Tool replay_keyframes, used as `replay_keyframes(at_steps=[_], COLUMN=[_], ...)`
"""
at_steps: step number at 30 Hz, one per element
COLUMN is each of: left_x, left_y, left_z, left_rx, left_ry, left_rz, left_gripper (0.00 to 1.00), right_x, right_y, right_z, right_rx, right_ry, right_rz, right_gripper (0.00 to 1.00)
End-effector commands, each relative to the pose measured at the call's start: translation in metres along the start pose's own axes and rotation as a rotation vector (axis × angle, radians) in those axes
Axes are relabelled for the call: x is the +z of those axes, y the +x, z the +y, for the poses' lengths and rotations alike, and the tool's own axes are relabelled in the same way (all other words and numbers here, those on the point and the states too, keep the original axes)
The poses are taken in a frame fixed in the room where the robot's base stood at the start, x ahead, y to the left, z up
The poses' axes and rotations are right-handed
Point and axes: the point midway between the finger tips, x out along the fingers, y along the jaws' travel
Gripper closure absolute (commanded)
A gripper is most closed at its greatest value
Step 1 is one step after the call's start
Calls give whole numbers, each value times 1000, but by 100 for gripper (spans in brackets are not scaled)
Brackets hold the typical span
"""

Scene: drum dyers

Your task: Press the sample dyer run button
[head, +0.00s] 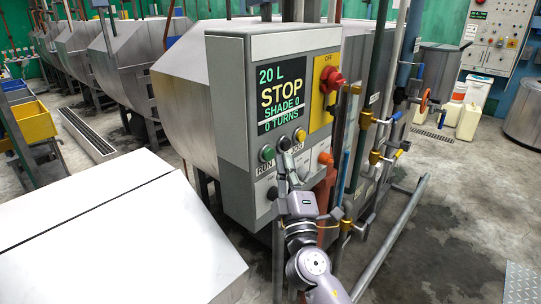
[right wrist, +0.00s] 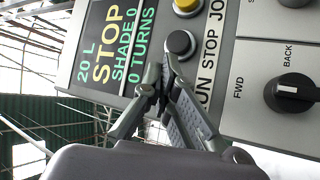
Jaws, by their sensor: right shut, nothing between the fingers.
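The sample dyer's control box (head: 232,110) carries a green run button (head: 267,153), a black stop button (head: 284,143) and a yellow jog button (head: 300,135). Its display (head: 282,95) reads "20 L STOP SHADE 0 0 TURNS". My right gripper (head: 284,162) is shut and empty, its tips close below the button row. In the right wrist view its fingertips (right wrist: 158,82) lie beside the black button (right wrist: 181,43). The yellow button (right wrist: 187,5) is at the top edge. The green button is hidden there, apparently behind the fingers. I cannot tell whether the tips touch the panel. My left gripper is out of view.
A red knob on a yellow plate (head: 322,120) sits right of the display. A black FWD/BACK selector (right wrist: 294,93) is below the buttons. Pipes and valves (head: 376,156) stand to the right. A pale metal cover (head: 110,235) fills the lower left. Floor at right is open.

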Motion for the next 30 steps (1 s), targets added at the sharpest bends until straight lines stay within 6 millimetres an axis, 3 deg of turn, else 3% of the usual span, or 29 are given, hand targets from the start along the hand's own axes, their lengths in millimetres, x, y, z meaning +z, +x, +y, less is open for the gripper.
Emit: replay_keyframes(at_steps=[30], left_x=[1], left_y=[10], left_z=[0], left_rx=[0], left_ry=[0], left_rz=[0], left_gripper=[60], right_x=[-6], right_y=[8], right_z=[-6], right_rx=[0], right_ry=[0], right_rz=[0], right_gripper=[100])
